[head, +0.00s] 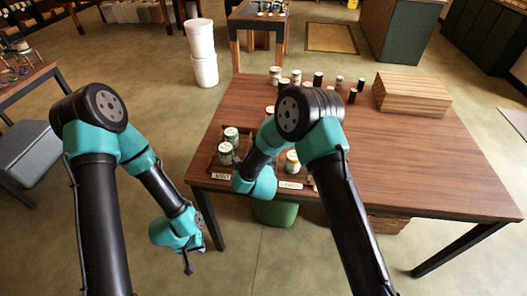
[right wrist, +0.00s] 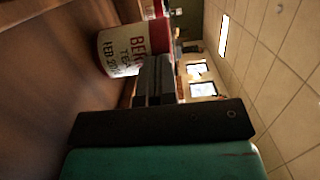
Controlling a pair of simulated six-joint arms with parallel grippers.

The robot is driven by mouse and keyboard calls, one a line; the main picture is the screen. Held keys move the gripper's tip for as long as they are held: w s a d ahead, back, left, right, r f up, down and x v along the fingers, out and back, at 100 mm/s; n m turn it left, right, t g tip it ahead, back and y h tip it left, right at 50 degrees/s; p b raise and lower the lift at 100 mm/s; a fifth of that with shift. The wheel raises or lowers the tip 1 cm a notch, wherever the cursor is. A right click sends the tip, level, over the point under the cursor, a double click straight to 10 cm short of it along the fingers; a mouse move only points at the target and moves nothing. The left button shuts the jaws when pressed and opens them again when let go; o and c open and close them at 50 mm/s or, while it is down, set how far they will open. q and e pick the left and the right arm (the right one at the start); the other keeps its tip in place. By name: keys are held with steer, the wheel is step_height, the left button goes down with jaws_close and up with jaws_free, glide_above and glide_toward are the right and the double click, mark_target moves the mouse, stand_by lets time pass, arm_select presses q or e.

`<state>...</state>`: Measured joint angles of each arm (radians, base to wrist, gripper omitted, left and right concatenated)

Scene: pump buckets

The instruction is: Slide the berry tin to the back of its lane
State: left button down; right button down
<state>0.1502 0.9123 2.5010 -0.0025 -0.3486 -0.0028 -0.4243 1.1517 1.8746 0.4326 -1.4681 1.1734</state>
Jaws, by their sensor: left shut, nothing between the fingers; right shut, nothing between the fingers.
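The berry tin (right wrist: 120,48) shows in the right wrist view, cream with dark lettering and a red band, lying sideways in this turned picture. My right gripper (right wrist: 158,72) is shut and empty, its dark fingertips close beside the tin; I cannot tell if they touch. In the head view my right arm covers that gripper, and I cannot pick out the berry tin there. My left gripper (head: 189,264) is shut and empty, hanging off the table's front left, away from the tins.
On the wooden table (head: 400,170), green-and-white tins (head: 226,153) stand in a lane at the front left. A yellow-topped tin (head: 292,160) stands behind a front label (head: 290,185). Several jars stand at the back near a wooden box (head: 412,93). The table's right side is clear.

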steer(key=shift+w, duration=1.1)
steer(key=shift+s, duration=0.1)
steer(key=s, duration=1.4)
steer(key=shift+w, duration=0.1)
